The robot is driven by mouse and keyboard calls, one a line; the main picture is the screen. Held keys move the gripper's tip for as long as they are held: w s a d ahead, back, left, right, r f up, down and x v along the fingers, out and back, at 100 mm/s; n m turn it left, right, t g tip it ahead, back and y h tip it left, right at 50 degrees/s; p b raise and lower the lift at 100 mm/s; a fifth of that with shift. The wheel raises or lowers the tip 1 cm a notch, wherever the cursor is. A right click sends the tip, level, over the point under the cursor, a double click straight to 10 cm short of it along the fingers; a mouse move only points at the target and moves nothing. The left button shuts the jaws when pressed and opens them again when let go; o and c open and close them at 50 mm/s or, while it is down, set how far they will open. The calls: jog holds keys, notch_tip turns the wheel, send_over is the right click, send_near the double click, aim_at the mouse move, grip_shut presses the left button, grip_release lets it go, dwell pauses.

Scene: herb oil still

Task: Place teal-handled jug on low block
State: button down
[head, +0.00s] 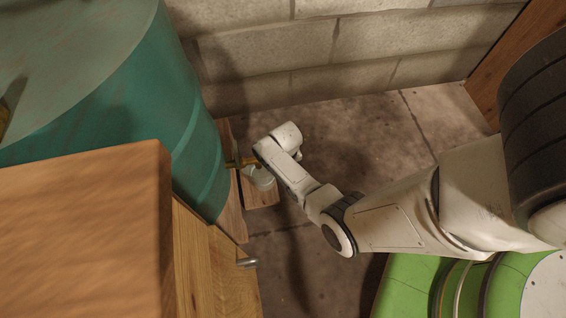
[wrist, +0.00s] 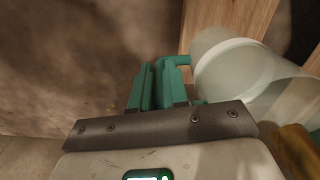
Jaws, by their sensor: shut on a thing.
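The jug (wrist: 235,72) is a pale, translucent vessel on the right of the wrist view, with a teal handle (wrist: 180,61) on its left side. My gripper (wrist: 156,85) is shut on this handle; its teal fingers partly hide it. In the head view the jug (head: 263,179) shows as a small pale shape beneath the end of my arm. The low wooden block (head: 264,194) lies just below it in the picture, partly covered by the jug. I cannot tell whether the jug touches the block or hangs above it.
A large teal drum (head: 165,110) stands at the left, with a brass spout (head: 242,161) close to the jug. A wooden cabinet (head: 85,235) fills the lower left. A block wall (head: 350,45) runs behind. Bare floor (head: 370,140) lies between wall and arm.

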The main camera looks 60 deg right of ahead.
jog(key=shift+w+a+f+b, duration=0.25)
jog(key=shift+w+f+b, duration=0.15)
jog(key=shift+f+b, duration=0.3)
jog(key=shift+f, duration=0.15)
jog(key=shift+f, duration=0.1)
jog(key=c, duration=1.1)
grip_release()
